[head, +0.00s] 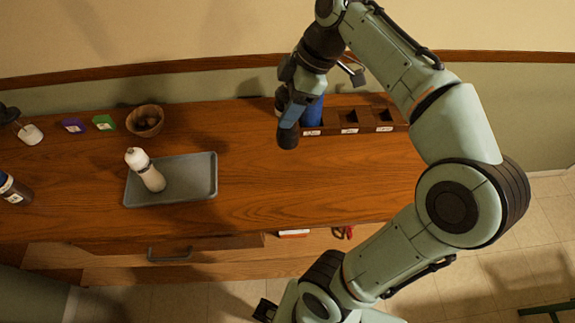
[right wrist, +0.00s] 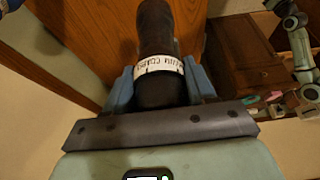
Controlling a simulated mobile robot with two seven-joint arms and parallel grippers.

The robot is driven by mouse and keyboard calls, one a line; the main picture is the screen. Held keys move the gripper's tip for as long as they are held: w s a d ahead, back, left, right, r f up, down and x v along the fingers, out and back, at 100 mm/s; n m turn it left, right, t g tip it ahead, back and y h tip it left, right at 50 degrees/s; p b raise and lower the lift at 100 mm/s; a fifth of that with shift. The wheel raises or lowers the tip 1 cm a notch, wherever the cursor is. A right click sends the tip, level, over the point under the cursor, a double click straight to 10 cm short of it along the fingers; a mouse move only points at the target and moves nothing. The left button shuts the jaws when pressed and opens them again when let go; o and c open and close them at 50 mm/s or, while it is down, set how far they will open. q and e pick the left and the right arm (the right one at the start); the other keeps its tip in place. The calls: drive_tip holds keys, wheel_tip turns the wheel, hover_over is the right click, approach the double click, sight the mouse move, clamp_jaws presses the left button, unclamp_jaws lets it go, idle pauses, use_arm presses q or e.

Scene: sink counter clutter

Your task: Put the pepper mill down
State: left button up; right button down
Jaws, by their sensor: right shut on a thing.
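My right gripper (head: 289,115) is over the back part of the wooden counter, at the left end of a labelled rack. In the right wrist view its two blue fingers (right wrist: 160,88) are shut on the pepper mill (right wrist: 154,30), a dark rounded cylinder with a white band of lettering. In the head view the dark end of the mill (head: 288,138) shows below the fingers. The gripper hides much of it, and I cannot tell whether it touches the counter. My left gripper is not clearly seen.
The wooden rack (head: 365,129) has labelled compartments; a blue cylinder (head: 313,112) stands at its left end. A wooden bowl (head: 145,120) stands at the back left. The counter's middle (head: 260,185) is clear.

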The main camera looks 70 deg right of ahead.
use_arm(q)
drive_tip(key=f+b, duration=0.1)
drive_tip(key=s+f+b, duration=0.1)
drive_tip(key=shift+s+f, duration=0.1)
drive_tip(key=shift+f, duration=0.3)
use_arm(e)
wheel_tip(320, 180, down, 17)
drive_tip(key=shift+f, duration=0.15)
drive_tip(key=shift+f+b, duration=0.15)
drive_tip(key=shift+b, duration=0.15)
use_arm(q)
drive_tip(key=shift+s+f, duration=0.1)
drive_tip(key=shift+f, duration=0.05)
use_arm(e)
drive_tip(key=shift+c, duration=1.8)
unclamp_jaws()
use_arm(q)
drive_tip(key=shift+w+r+p, duration=0.35)
drive_tip(key=shift+r+p, duration=0.5)
drive_tip(key=shift+r, duration=0.05)
use_arm(e)
drive_tip(key=v, duration=1.2)
drive_tip(key=shift+r, duration=0.2)
